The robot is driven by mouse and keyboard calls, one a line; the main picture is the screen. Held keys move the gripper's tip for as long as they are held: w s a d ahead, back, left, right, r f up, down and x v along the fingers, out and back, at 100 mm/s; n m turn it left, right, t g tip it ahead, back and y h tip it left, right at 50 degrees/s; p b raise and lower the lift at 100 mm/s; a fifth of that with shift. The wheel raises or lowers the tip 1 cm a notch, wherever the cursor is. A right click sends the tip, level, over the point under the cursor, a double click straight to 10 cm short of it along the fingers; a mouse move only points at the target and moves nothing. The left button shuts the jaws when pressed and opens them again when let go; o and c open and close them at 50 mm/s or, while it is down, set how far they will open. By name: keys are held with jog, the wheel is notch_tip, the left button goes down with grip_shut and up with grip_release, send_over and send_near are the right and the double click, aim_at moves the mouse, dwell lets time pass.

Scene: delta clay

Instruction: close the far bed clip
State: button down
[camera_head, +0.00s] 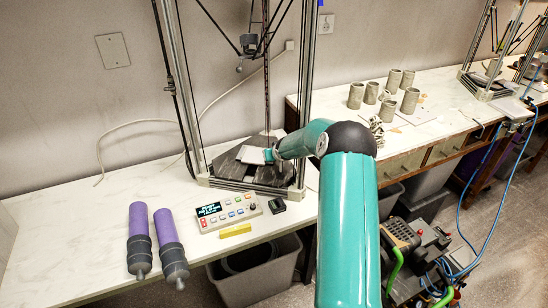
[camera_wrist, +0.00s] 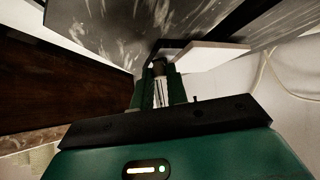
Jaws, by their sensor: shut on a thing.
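The delta printer's dark bed (camera_head: 226,163) stands inside its metal frame, with a pale square slab (camera_head: 251,155) on it. My arm reaches in from the right, and my gripper (camera_head: 269,156) is at the slab's right side, low over the bed. In the wrist view my gripper (camera_wrist: 160,82) has its fingers close together on a small dark piece, the bed clip (camera_wrist: 159,67), beside the pale slab (camera_wrist: 208,56). The scratched dark bed (camera_wrist: 135,22) shows above. The fingers hide much of the clip, and I cannot tell its position. The head view does not show the clip clearly.
Frame posts (camera_head: 303,90) rise close beside my arm. A control box (camera_head: 228,212), a yellow block (camera_head: 235,230) and two purple cartridges (camera_head: 155,243) lie on the white table in front. Clay cups (camera_head: 388,92) stand on the bench behind. The table's left part is clear.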

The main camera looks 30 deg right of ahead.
dwell(0.4)
jog(key=c, duration=1.4)
grip_release()
jog(key=shift+a, duration=0.1)
jog(key=shift+w+a, duration=0.1)
jog(key=shift+a+m+h, duration=0.1)
jog(key=shift+m+h, duration=0.3)
jog(key=shift+m, duration=0.1)
